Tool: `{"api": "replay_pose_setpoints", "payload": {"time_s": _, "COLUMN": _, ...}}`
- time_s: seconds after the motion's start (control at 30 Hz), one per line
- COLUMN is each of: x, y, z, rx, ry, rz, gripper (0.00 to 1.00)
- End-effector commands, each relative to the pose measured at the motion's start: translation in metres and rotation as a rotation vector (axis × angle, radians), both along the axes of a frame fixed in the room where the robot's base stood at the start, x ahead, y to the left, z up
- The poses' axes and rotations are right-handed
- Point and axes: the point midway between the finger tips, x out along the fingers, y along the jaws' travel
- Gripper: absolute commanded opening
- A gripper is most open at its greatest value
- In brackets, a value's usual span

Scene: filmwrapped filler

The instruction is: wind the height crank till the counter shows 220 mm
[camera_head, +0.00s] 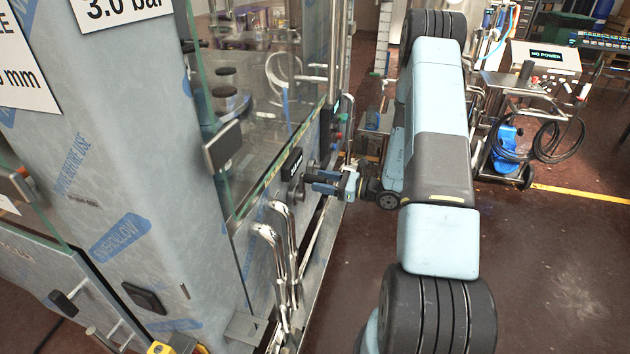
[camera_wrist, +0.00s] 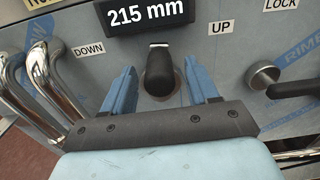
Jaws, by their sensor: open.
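The counter (camera_wrist: 147,14) reads 215 mm in the wrist view. In the head view the counter (camera_head: 292,163) is small and its digits are too small to read. The height crank's dark knob (camera_wrist: 160,72) stands below the counter, between the labels DOWN (camera_wrist: 88,49) and UP (camera_wrist: 220,27). My gripper (camera_wrist: 162,88) is open, with one blue finger on each side of the knob. A gap shows between the knob and each finger. In the head view my gripper (camera_head: 312,182) is at the machine's front panel, and the crank there is mostly hidden.
A metal knob (camera_wrist: 263,74) and a dark lever (camera_wrist: 295,89) sit right of the crank, under a LOCK label (camera_wrist: 281,4). Bent chrome pipes (camera_wrist: 58,80) stand at left, close to my gripper. A wheeled cart (camera_head: 505,85) stands on the floor at right.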

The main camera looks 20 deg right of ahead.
Motion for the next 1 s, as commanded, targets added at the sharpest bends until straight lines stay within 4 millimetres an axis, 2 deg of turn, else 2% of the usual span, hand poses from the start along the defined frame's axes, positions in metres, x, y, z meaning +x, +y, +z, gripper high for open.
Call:
{"api": "replay_pose_setpoints", "payload": {"time_s": 0.23, "x": 0.014, "y": 0.021, "z": 0.000, "rx": 0.001, "ry": -0.001, "rz": 0.002, "gripper": 0.59}}
{"api": "replay_pose_setpoints", "payload": {"time_s": 0.6, "x": 0.016, "y": 0.024, "z": 0.000, "rx": 0.001, "ry": -0.001, "rz": 0.000, "gripper": 0.59}}
{"api": "replay_pose_setpoints", "payload": {"time_s": 1.0, "x": 0.016, "y": 0.024, "z": 0.000, "rx": 0.001, "ry": -0.001, "rz": 0.000, "gripper": 0.22}}
